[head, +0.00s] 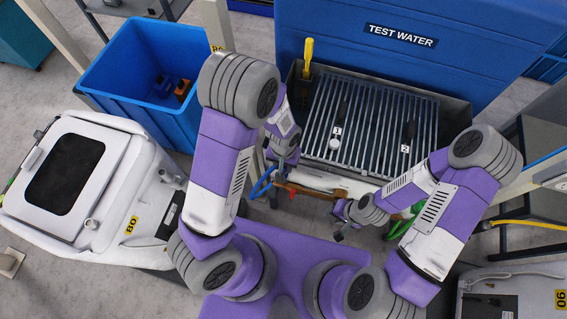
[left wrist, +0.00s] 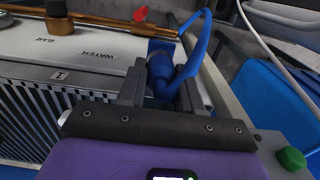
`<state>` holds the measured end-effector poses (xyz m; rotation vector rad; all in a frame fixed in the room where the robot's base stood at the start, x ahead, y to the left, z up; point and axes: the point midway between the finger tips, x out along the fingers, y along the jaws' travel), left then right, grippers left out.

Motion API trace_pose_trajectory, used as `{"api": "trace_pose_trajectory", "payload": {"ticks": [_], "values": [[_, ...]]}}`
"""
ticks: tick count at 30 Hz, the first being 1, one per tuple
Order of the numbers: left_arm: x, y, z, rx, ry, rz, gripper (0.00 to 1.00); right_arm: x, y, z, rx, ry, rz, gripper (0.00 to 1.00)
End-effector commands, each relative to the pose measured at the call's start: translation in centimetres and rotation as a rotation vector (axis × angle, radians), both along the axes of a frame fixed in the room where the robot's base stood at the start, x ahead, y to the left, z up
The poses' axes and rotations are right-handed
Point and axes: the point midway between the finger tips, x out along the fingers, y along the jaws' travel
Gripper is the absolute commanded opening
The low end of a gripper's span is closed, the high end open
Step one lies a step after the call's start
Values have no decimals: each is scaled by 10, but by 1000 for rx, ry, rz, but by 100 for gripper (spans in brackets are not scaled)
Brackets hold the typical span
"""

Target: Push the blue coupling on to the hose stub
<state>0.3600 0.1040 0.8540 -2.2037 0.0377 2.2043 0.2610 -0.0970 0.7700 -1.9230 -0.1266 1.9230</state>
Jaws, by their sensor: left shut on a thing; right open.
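The blue coupling (left wrist: 159,68) sits between the two fingers of my left gripper (left wrist: 160,92) in the left wrist view. The gripper is shut on it, and a blue hose (left wrist: 199,40) loops up from it. A copper-coloured pipe (left wrist: 105,20) runs just beyond the coupling. I cannot make out the hose stub or whether the coupling touches it. In the head view, my left gripper (head: 282,165) is at the left front corner of the grated tank, partly hidden by its own wrist. My right gripper (head: 340,222) is open and apparently empty, in front of the tank.
The tank's grate (head: 370,120) carries labels 1 and 2. A yellow-handled tool (head: 308,52) stands at its back left corner. The blue TEST WATER container (head: 410,45) is behind. A blue bin (head: 145,75) stands left, and a green hose (head: 398,228) hangs right.

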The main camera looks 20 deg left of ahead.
Motion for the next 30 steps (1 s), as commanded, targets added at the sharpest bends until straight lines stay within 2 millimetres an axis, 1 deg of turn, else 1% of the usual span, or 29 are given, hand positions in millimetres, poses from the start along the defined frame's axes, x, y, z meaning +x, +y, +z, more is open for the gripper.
{"api": "trace_pose_trajectory", "payload": {"ticks": [7,8,13,20,23,26,30], "values": [[0,0,-6,0,0,0,0,0,0,-5,0,0,0,43],[0,0,-5,0,0,0,37,0,0,-5,0,0,0,43],[0,0,-5,0,0,0,63,0,0,-4,0,0,0,43],[0,0,-5,0,0,0,64,0,0,-4,0,0,0,43],[0,0,-2,0,-1,0,64,0,0,-3,0,0,0,43],[1,0,10,-1,-4,0,64,0,0,-1,0,0,0,43],[1,0,36,-2,-5,0,64,0,0,5,0,0,0,43]]}}
